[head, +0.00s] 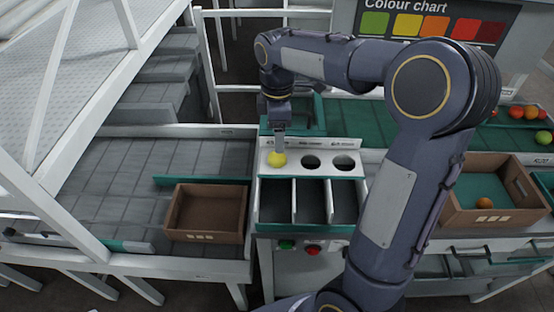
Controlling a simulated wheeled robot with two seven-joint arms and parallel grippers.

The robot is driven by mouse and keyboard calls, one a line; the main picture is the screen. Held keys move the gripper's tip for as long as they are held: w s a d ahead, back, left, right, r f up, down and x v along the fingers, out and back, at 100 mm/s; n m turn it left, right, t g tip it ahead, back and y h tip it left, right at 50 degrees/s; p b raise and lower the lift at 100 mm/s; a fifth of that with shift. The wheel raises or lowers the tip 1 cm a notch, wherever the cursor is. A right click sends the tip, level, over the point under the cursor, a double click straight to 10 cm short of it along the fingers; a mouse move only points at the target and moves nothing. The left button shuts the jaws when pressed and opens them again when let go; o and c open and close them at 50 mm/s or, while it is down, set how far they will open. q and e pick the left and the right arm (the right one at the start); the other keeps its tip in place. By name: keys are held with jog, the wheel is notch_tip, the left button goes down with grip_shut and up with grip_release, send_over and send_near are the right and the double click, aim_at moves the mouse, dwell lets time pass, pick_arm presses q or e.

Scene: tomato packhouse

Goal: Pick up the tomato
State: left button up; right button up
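A yellow tomato (277,159) sits at the leftmost hole of a white sorting panel (312,149). My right gripper (279,148) points down directly at it from above, with its fingertips at or just over its top. I cannot tell whether the fingers touch the tomato or how far apart they are. My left gripper is not in view. Other tomatoes, red, orange and yellow-green (543,137), lie on the green belt at the right. An orange tomato (484,203) lies in the right brown crate (497,217).
Below the panel are three narrow compartments (294,203). An empty brown crate (207,236) stands to the left on the grey roller surface (110,205). White rails (50,215) rise at the left. A colour chart (425,22) stands behind.

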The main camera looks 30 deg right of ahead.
aim_at(277, 159)
jog(key=m, duration=1.3)
jog(key=shift+w+m, duration=0.1)
jog(key=shift+m, duration=0.2)
jog(key=m, duration=0.4)
jog(key=shift+m, duration=0.4)
jog(key=shift+f+m, duration=0.3)
jog(key=shift+f, duration=0.3)
notch_tip(277, 159, down, 7)
jog(key=shift+r+p, duration=0.15)
jog(key=shift+p, duration=0.25)
jog(key=c, duration=0.8)
